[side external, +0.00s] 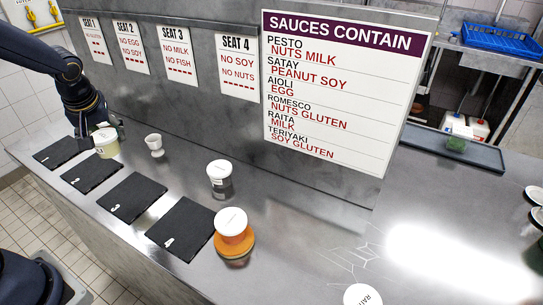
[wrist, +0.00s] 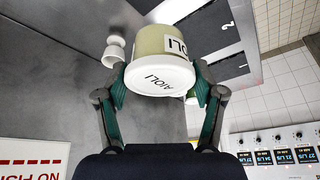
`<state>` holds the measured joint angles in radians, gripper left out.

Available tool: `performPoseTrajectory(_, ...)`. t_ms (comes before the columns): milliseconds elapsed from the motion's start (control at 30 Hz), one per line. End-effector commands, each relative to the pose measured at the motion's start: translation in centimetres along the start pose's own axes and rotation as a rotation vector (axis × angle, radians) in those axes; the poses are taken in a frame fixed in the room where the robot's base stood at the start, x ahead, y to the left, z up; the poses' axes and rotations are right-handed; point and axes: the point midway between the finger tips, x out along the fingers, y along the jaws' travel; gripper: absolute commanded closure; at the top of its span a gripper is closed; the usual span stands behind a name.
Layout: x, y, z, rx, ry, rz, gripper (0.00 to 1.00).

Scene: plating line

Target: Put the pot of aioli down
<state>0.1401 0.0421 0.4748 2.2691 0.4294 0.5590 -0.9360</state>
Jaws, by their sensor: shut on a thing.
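The pot of aioli (side external: 107,149) is cream-coloured with a white lid marked AIOLI. In the wrist view the pot (wrist: 158,74) sits between the two green finger pads of my gripper (wrist: 160,86), which is shut on it. In the side view my gripper (side external: 106,133) is at the far left end of the counter, with the pot near the back edges of slates 1 (side external: 55,153) and 2 (side external: 91,173). I cannot tell whether the pot's base touches the counter.
A small white cup (side external: 154,142) stands right of the pot. Slates 3 (side external: 132,197) and 4 (side external: 186,229) lie along the front. A white-lidded pot (side external: 219,174) and an orange pot (side external: 232,229) stand further right. The sauce sign (side external: 345,90) is behind.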

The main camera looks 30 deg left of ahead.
Motion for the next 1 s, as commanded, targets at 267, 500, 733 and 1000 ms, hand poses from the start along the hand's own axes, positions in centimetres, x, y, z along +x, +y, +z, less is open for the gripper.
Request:
performPoseTrajectory(267, -3.6, 5.3, 6.2, 0.264, 0.023, 0.128, 0.69)
performPoseTrajectory(500, -3.4, 7.9, 6.6, 0.312, 0.026, 0.16, 0.69)
performPoseTrajectory(733, 0.5, 11.9, 3.7, 0.309, 0.028, 0.156, 0.69)
performPoseTrajectory(1000, 6.0, 15.8, 2.3, 0.309, 0.026, 0.16, 0.69)
